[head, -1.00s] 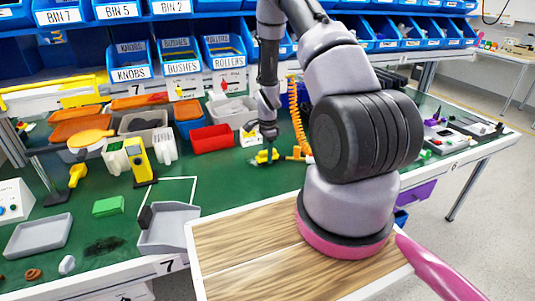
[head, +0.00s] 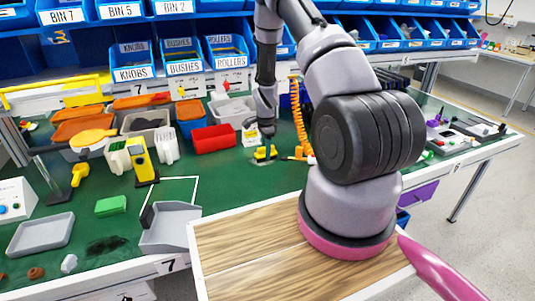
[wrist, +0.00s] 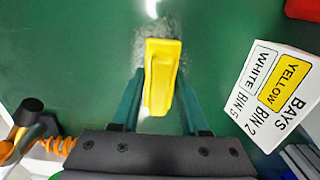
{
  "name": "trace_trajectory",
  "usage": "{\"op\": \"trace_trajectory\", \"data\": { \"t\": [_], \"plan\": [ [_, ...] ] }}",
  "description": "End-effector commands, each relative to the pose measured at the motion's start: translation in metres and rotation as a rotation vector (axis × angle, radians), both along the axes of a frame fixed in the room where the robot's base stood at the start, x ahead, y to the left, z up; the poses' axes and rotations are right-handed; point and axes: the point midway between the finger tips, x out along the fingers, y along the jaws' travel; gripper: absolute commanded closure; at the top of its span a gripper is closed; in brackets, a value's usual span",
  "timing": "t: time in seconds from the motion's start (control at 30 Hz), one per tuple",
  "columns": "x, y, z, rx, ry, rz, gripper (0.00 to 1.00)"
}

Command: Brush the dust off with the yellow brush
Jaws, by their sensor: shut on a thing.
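The yellow brush (wrist: 163,70) shows in the wrist view between the teal fingers of my gripper (wrist: 158,100), which is shut on its sides. In the head view, the brush (head: 262,154) is small under my gripper (head: 265,147), at or just above the green bench top. A pale, speckled dust patch (wrist: 148,34) spreads on the green surface around and beyond the brush in the wrist view. The brush hides part of this patch, and its bristles are hidden. I cannot tell whether they touch the bench.
A sign card (wrist: 277,95) reading "BAYS", "YELLOW BIN 2", "WHITE BIN 5" stands right of the brush. A red bin (head: 213,138) is to the left in the head view. A dark smudge (head: 108,246) lies near a grey tray (head: 40,236). Bare green bench lies left of the brush.

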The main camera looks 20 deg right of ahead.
Motion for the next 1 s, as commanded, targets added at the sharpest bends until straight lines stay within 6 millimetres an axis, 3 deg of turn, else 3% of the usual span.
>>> {"op": "trace_trajectory", "data": {
  "t": [0.5,1.0],
  "plan": [
    [0.036,0.000,-0.003,-0.001,0.000,0.000,1.00],
    [0.035,0.014,-0.001,0.000,0.001,0.000,1.00]
  ]
}}
